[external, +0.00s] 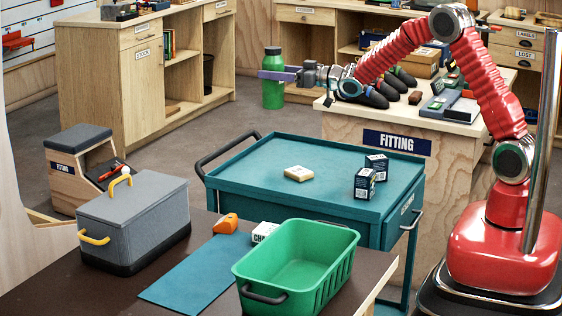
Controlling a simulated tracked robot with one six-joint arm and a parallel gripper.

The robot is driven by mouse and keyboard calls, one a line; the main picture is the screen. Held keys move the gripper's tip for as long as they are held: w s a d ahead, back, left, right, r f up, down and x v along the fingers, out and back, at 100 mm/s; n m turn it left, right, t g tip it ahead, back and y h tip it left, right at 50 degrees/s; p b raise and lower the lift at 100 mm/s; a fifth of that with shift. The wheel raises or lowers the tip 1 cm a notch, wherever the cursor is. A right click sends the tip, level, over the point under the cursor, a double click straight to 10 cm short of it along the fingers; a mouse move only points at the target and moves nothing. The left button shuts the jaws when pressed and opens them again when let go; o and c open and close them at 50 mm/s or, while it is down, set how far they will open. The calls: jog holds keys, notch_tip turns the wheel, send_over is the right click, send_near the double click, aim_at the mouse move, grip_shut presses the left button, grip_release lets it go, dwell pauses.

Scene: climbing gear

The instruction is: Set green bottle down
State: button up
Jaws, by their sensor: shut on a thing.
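My red arm reaches in from the right, over the wooden fitting counter. The bottle appears in the air, with the grey floor behind and below it. No surface touching its base can be made out. The far finger is mostly hidden by the bottle.
A teal trolley (270,160) holds a small pale block (298,173) and two dark boxes; its left part is clear. In front are a green basket (297,262), a grey cooler (135,218) and a blue mat (197,270). Dark shoes (373,97) lie on the counter (455,126).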

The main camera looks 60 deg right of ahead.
jog(key=s+a+r+n+g+y, duration=0.1)
jog(key=a+n+g+y, duration=0.4)
jog(key=a, duration=1.4)
jog(key=s+a+n+g+y, duration=0.2)
jog(key=a+n+y, duration=0.35)
jog(key=a, duration=1.35)
jog(key=s+a+f+n+g+y, duration=0.15)
jog(key=s+a+g, duration=0.3)
jog(key=a, duration=0.45)
jog(key=s+a+n+g+y, duration=0.25)
jog(key=s+a, duration=0.25)
jog(key=a, duration=0.4)
notch_tip(320, 180, down, 9)
jog(key=y, duration=0.1)
jog(key=shift+s+a+r+g, duration=0.15)
jog(key=shift+s+r+g, duration=0.05)
jog(key=shift+s+g, duration=0.15)
jog(key=shift+f, duration=0.15)
jog(key=shift+f, duration=2.95)
jog(key=shift+f, duration=0.1)
jog(key=shift+f, duration=1.8)
